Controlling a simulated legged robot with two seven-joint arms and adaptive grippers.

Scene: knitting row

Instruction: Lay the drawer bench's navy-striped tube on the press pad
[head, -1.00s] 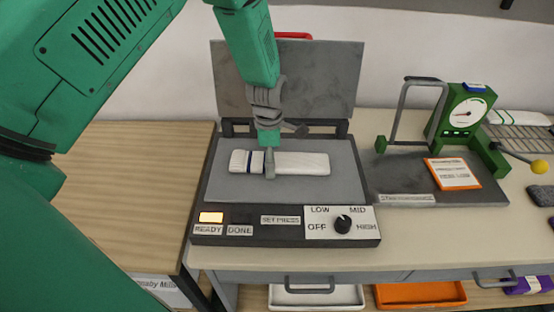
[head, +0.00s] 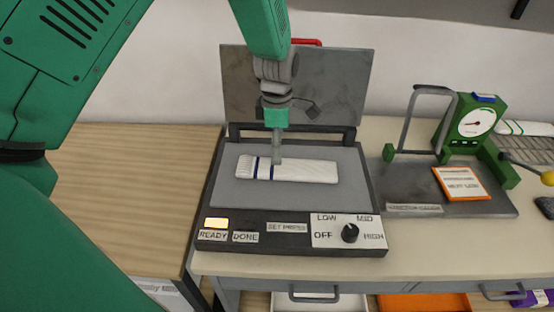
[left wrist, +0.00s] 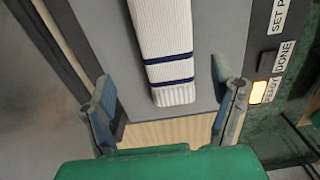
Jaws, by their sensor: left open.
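The white knitted tube with navy stripes (head: 310,171) lies flat across the grey press pad (head: 225,190), its striped end to the left. It also shows in the left wrist view (left wrist: 162,28). My left gripper (head: 277,160) is just above the tube, near its stripes. In the left wrist view its fingers (left wrist: 168,108) are spread wide, one on each side of the tube's line, with nothing between them. The press lid (head: 300,85) stands raised behind the pad. My right gripper is out of view.
The press front has a lit READY lamp (head: 215,223) and a dial (head: 350,233) pointing up between LOW and MID. A green gauge stand (head: 468,125) is to the right. A wooden table top (head: 130,190) at left is bare.

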